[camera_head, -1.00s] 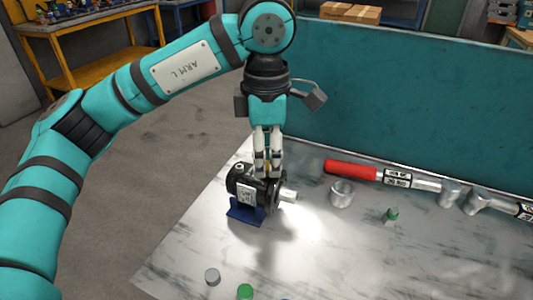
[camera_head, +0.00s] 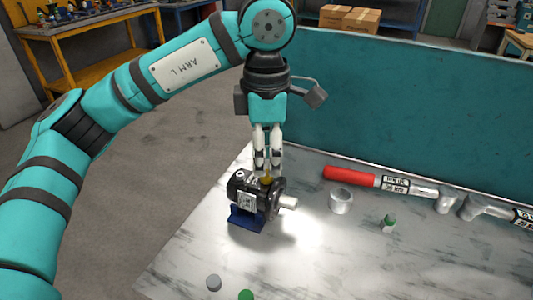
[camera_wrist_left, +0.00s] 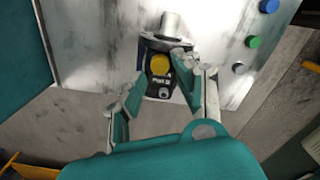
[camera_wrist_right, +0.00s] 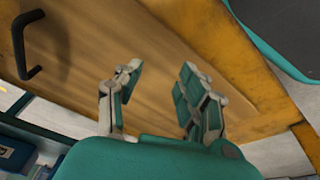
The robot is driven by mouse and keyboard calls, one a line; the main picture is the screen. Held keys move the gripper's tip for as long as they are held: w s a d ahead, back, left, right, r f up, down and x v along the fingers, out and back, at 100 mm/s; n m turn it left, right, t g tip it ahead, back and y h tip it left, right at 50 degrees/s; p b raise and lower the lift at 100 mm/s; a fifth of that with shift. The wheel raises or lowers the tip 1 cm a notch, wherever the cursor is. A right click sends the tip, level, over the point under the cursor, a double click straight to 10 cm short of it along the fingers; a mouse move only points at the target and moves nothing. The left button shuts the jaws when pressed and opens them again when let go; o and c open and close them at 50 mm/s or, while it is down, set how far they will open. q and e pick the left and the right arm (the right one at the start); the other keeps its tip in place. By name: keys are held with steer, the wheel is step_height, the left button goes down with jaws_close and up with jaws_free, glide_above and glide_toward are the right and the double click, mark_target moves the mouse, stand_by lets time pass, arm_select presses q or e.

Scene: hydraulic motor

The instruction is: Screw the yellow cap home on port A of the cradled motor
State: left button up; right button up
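The black motor (camera_head: 246,190) lies in a blue cradle (camera_head: 246,219), its silver shaft (camera_head: 288,203) pointing right. The yellow cap (camera_head: 266,179) is on top of the motor near its flange; it also shows in the left wrist view (camera_wrist_left: 160,65). I cannot tell how deep it is seated. A second, pale round port (camera_wrist_left: 164,92) shows beside it. My left gripper (camera_head: 267,168) is just above the cap, fingers apart on either side, apparently not touching it. My right gripper (camera_wrist_right: 160,80) shows only in its wrist view, open and empty.
A grey cap (camera_head: 213,283) and a green cap (camera_head: 246,295) lie at the front; a blue cap (camera_wrist_left: 269,5) shows in the left wrist view.

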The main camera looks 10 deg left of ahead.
arm_select(q)
steer(key=shift+r, duration=0.4)
arm_select(e)
steer(key=shift+f, duration=0.65)
arm_select(q)
steer(key=shift+r+p, duration=0.4)
steer(key=shift+p, duration=0.1)
arm_select(e)
steer(key=shift+s+d+f, duration=0.1)
steer(key=shift+s+f, duration=0.35)
steer(key=shift+f, duration=0.25)
steer(key=shift+s+d+f, duration=0.1)
steer(key=shift+s+f, duration=0.35)
steer(key=shift+f, duration=0.2)
steer(key=shift+w, duration=0.1)
arm_select(q)
steer(key=o, duration=0.6)
steer(key=shift+c, duration=0.2)
arm_select(e)
steer(key=shift+w+a+r, duration=0.1)
steer(key=shift+w+r, duration=0.05)
steer(key=shift+w, duration=0.15)
